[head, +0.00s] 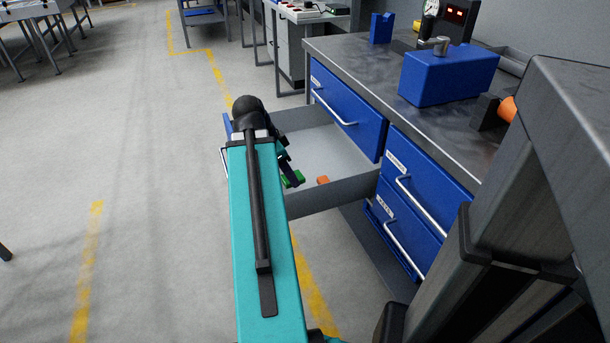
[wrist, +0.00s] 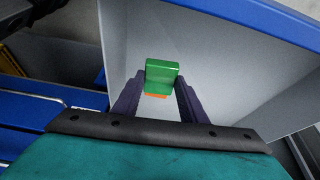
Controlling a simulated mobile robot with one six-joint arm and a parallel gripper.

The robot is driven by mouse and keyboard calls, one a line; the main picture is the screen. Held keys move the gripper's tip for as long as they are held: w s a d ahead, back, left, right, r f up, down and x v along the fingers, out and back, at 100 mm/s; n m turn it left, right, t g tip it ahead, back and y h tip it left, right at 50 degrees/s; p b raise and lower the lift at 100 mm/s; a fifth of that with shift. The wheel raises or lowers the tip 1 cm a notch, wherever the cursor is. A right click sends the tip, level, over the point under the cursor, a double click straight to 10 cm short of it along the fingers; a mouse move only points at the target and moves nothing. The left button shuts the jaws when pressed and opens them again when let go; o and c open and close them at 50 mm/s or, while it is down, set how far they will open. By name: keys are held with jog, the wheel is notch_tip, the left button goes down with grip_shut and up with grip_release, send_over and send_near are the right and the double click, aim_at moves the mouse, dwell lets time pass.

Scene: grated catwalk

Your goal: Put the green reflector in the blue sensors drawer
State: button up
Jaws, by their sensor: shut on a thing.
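The green reflector (wrist: 161,76) is a small block between the two dark fingers of my gripper (wrist: 161,90), which is shut on it. In the head view the green reflector (head: 292,179) shows at the end of my gripper (head: 288,172), over the open drawer (head: 330,192). The drawer has a grey inside and a blue front that my arm partly hides, so I cannot read its label. An orange piece (head: 323,180) lies in the drawer; a bit of it also shows just below the reflector in the wrist view (wrist: 155,96).
The blue workbench (head: 345,60) has other shut drawers with bar handles, one upper left (head: 348,105) and two at right (head: 415,190). A blue box (head: 448,75) and a gauge stand on its top.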

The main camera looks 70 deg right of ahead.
jog(key=shift+s+d+f+m+b, duration=0.1)
jog(key=shift+s+f+m+b, duration=0.1)
jog(key=shift+s+f, duration=0.25)
jog(key=shift+s+d+f+m+b, duration=0.15)
jog(key=shift+s+f, duration=0.1)
jog(key=shift+f, duration=0.3)
jog(key=shift+s+f, duration=0.1)
jog(key=shift+s, duration=0.15)
jog(key=p, duration=0.1)
jog(key=d+p, duration=0.1)
jog(key=p, duration=0.1)
jog(key=shift+w+r, duration=0.15)
jog(key=shift+r, duration=0.05)
jog(key=p, duration=0.3)
jog(key=d+p, duration=0.1)
jog(key=p, duration=0.2)
jog(key=shift+w+d+f+p, duration=0.15)
jog(key=shift+w+d+p, duration=0.05)
jog(key=shift+w+p, duration=0.15)
jog(key=b, duration=0.2)
send_over(298, 167)
jog(key=w, duration=0.1)
jog(key=shift+w+a+f, duration=0.2)
jog(key=shift+a+f, duration=0.25)
jog(key=shift+f, duration=0.35)
jog(key=shift+f+b, duration=0.4)
jog(key=shift+f, duration=1.4)
jog(key=shift+f, duration=0.1)
